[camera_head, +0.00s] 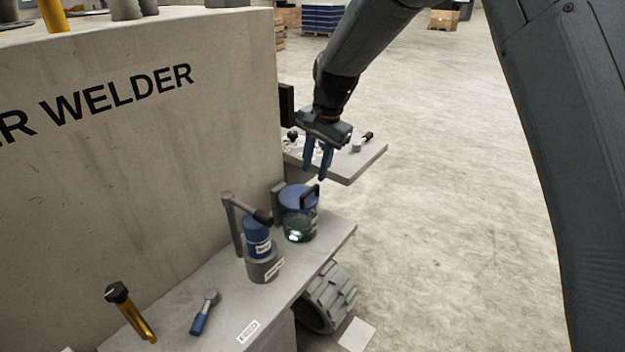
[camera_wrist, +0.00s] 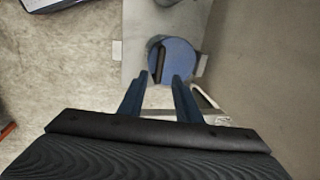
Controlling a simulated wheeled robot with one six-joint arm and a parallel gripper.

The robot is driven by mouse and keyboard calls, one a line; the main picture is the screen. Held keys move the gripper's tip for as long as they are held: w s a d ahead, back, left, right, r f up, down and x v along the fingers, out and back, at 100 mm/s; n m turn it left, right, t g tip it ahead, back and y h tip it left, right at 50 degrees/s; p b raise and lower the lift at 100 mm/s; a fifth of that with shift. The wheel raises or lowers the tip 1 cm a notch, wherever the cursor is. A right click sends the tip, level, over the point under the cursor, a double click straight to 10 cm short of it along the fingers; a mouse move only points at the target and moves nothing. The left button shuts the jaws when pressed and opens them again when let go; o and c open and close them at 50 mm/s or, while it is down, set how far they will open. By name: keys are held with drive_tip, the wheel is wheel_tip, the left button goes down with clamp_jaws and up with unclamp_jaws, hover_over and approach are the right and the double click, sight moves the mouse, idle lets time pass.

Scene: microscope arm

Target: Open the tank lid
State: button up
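The tank (camera_head: 299,222) is a clear round vessel with greenish liquid near the end of a grey shelf. Its blue lid (camera_head: 297,198) is on, with a black bar handle (camera_head: 310,194) on top. In the wrist view the blue lid (camera_wrist: 178,62) and its black handle (camera_wrist: 159,64) lie ahead of the fingers. My gripper (camera_head: 319,176) hangs above the lid, its blue fingers pointing down. In the wrist view my gripper (camera_wrist: 157,83) has a clear gap between its fingertips and is empty. The fingertips look close to the handle; contact cannot be told.
A blue-topped cylinder (camera_head: 257,238) in a grey holder stands left of the tank, with a grey lever (camera_head: 240,212) beside it. A blue-handled tool (camera_head: 203,314) and a yellow-black tool (camera_head: 130,312) are nearer. A large welder block (camera_head: 150,160) walls the left; open floor (camera_head: 450,230) lies right.

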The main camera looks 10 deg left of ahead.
sight(311, 188)
drive_tip(key=shift+w+a+f+p, duration=0.15)
drive_tip(key=shift+f+p, duration=0.1)
drive_tip(key=shift+f, duration=0.75)
drive_tip(key=shift+w+a+f+p, duration=0.1)
drive_tip(key=shift+a+f+p, duration=0.15)
drive_tip(key=shift+f, duration=0.75)
drive_tip(key=shift+w+a+f+p, duration=0.1)
drive_tip(key=shift+f+p, duration=0.2)
drive_tip(key=shift+f, duration=0.7)
drive_tip(key=shift+s, duration=0.1)
clamp_jaws()
